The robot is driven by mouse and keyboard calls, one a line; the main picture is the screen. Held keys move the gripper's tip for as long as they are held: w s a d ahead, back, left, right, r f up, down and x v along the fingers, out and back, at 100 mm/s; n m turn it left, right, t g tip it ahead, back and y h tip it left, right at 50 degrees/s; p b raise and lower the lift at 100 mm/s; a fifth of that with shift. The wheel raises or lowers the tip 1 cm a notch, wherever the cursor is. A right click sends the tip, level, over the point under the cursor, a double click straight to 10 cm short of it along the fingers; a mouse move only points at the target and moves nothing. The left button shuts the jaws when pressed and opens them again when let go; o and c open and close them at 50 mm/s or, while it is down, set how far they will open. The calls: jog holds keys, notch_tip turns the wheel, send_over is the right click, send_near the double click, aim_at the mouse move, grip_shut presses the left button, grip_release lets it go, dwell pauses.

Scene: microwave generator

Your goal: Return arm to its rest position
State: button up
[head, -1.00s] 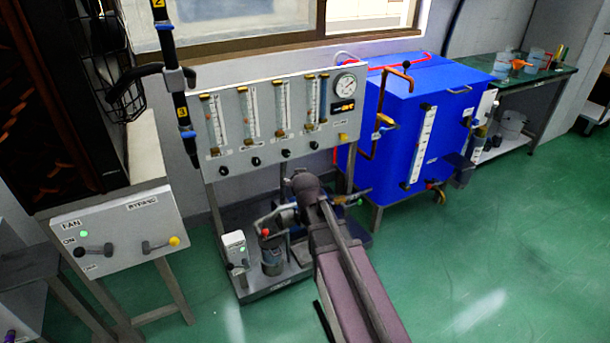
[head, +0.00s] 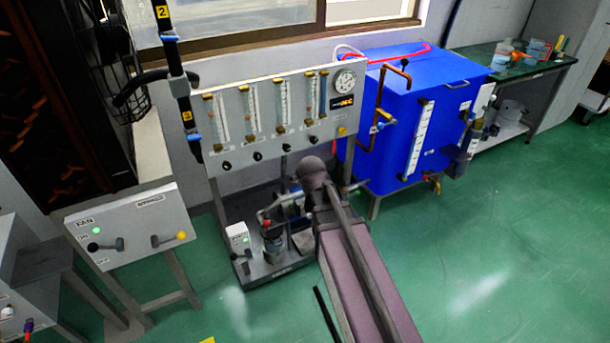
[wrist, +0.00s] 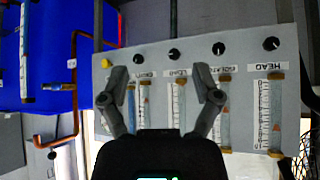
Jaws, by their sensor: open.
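My gripper (wrist: 162,88) is open and empty in the wrist view, with its two dark fingers spread in front of the grey flowmeter panel (wrist: 240,62). The panel appears upside down there, and I cannot tell whether the fingers touch it. In the head view my arm reaches from the bottom edge toward the lower front of the same panel (head: 236,103). My gripper cannot be made out in the head view.
A grey fan control box (head: 128,222) on a stand is at left. A blue tank (head: 405,85) with copper pipes stands right of the panel. A green-topped table (head: 510,62) is at back right. Green floor (head: 490,240) at right is clear.

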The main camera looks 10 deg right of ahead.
jog(key=shift+s, duration=0.15)
dwell(0.5)
jog(key=s+d+f+g, duration=0.15)
jog(key=s+g, duration=0.25)
jog(key=s, duration=0.5)
jog(key=s+f+g, duration=0.3)
jog(key=s+g, duration=0.2)
jog(key=s, duration=0.4)
notch_tip(320, 180, up, 20)
jog(key=p, duration=2)
jog(key=shift+r+n+y+p, duration=0.2)
jog(key=shift+n+y+p, duration=0.1)
jog(key=shift+n, duration=0.1)
jog(key=shift+s, duration=0.1)
dwell(2.2)
